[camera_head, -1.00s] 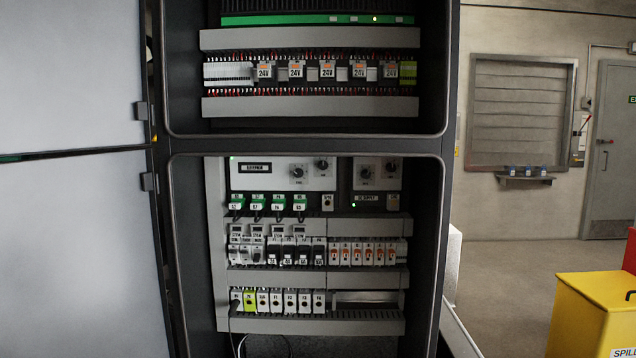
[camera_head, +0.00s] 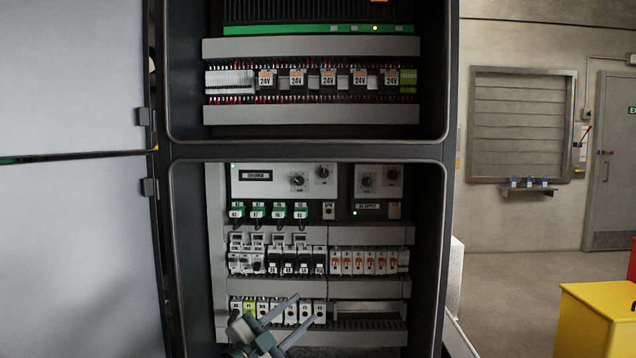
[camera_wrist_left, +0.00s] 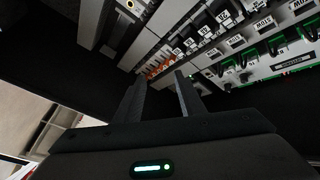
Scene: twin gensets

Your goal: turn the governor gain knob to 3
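The white governor panel (camera_head: 258,189) sits at the top of the lower cabinet bay in the head view. It has a lower-left knob (camera_head: 297,181) and an upper-right knob (camera_head: 323,172), both dark and round. Their small markings are too small to read, so I cannot tell which is the gain knob or its setting. My left gripper (camera_head: 304,308) is below the panel, in front of the bottom terminal row. Its two fingers are apart and empty, also in the left wrist view (camera_wrist_left: 160,76). My right gripper is out of view.
Green plugs (camera_head: 257,211), breakers (camera_head: 289,262) and orange-marked fuse holders (camera_head: 364,262) lie below the panels. The dark cabinet frame (camera_head: 443,250) surrounds the bay; an open door (camera_head: 75,250) stands at left.

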